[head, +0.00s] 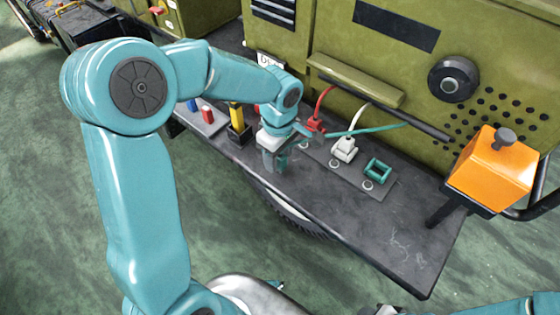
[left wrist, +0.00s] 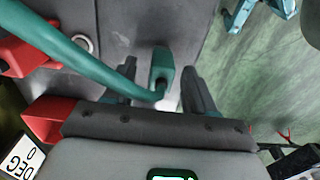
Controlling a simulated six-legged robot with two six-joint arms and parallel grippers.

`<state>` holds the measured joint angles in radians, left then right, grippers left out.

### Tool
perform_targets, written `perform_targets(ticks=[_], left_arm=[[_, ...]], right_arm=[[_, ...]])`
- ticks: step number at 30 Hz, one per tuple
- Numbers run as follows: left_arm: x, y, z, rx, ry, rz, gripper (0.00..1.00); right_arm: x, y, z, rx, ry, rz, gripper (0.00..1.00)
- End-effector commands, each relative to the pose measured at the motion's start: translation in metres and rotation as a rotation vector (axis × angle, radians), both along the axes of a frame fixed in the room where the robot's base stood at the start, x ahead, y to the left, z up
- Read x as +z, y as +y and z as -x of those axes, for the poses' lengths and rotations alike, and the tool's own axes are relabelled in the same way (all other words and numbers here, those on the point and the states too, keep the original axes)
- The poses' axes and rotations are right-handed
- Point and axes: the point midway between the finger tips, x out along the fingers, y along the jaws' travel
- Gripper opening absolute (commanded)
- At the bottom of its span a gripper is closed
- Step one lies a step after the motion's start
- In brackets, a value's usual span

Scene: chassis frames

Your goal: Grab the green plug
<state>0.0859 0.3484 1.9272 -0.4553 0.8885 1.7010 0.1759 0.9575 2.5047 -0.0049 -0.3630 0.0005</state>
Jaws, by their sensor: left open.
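The green plug (left wrist: 162,66) shows in the left wrist view, with a thick green cable curving from it to the left. It stands between and slightly beyond the two dark fingers of my left gripper (left wrist: 158,92), with gaps at its sides. In the head view my left gripper (head: 273,160) points down at the dark bench's front edge, and it hides the plug. The green cable (head: 365,130) runs right from the gripper towards the machine. A green socket frame (head: 377,170) sits on the panel to the right. My right arm shows only at the bottom edge.
A red plug (head: 316,124) and a white plug (head: 345,149) with their cables stand right of the gripper. A yellow block in a dark holder (head: 239,133) is close on its left. An orange box (head: 492,170) stands at the right. The bench (head: 400,235) is clear at front right.

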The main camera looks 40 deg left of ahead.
Motion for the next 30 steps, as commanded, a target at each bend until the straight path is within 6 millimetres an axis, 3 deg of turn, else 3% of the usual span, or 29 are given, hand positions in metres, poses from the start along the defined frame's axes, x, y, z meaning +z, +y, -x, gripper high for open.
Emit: perform_targets(ticks=[6, 11, 23, 26, 30], left_arm=[[-0.001, 0.000, 0.000, 0.000, -0.001, 0.000, 0.52], [0.000, 0.000, 0.000, 0.000, -0.001, 0.000, 0.00], [0.006, 0.000, -0.001, 0.000, -0.003, -0.001, 0.00], [0.017, 0.000, -0.001, 0.000, -0.004, -0.002, 0.00], [0.048, 0.000, -0.001, 0.001, -0.007, 0.000, 0.00]], right_arm=[[0.000, 0.000, 0.000, 0.000, 0.000, 0.000, 0.43], [0.000, 0.000, 0.000, 0.000, 0.000, 0.000, 0.43], [0.001, 0.000, 0.000, 0.000, 0.000, 0.000, 0.43], [0.002, 0.000, 0.000, 0.000, 0.000, 0.000, 0.43], [0.005, 0.000, 0.000, 0.000, 0.000, 0.000, 0.43]])
